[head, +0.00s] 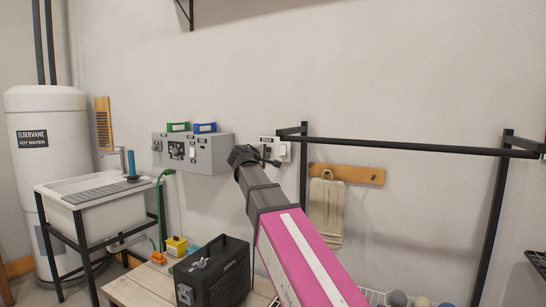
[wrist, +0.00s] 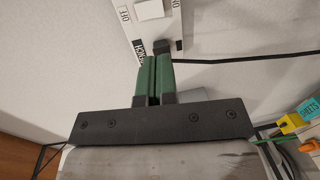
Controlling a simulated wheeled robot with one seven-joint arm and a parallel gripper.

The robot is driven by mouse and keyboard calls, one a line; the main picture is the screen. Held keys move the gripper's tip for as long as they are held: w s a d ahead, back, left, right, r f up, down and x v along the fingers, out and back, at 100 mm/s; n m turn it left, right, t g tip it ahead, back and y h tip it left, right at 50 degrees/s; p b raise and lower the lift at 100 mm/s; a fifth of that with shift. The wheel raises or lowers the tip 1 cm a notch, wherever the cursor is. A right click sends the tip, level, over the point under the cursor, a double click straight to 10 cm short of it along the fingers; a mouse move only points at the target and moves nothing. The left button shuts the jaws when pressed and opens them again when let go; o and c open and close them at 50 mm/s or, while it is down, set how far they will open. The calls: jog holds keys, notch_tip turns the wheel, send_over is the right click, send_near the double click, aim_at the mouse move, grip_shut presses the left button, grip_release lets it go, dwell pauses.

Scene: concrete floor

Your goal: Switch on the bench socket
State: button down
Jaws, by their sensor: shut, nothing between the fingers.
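The bench socket is a small white plate (head: 283,150) on the wall, partly hidden behind my gripper in the head view. In the wrist view the plate (wrist: 173,22) fills the top middle, with a white rocker (wrist: 149,10), an OFF label and a partly hidden label that seems to read BENCH. My gripper (head: 268,161) is at the lower left of the plate in the head view. In the wrist view its green fingers (wrist: 154,58) are together and empty, their tips at the plate's near end below the rocker. I cannot tell whether they touch it.
A black rail (head: 420,147) runs out to the right. A black machine (head: 225,275) stands on the wooden bench (head: 135,287) below. A sink (head: 90,187) is at left.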

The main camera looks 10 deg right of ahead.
aim_at(282, 154)
jog(key=x, duration=1.3)
jog(key=shift+w+d, duration=0.1)
jog(key=shift+w, duration=0.05)
jog(key=shift+w+d+f, duration=0.1)
jog(key=shift+w, duration=0.1)
jog(key=f+v, duration=0.3)
jog(key=v, duration=1)
jog(key=shift+s+a+f, duration=0.15)
jog(key=shift+s+a, duration=0.15)
jog(key=shift+s, duration=0.2)
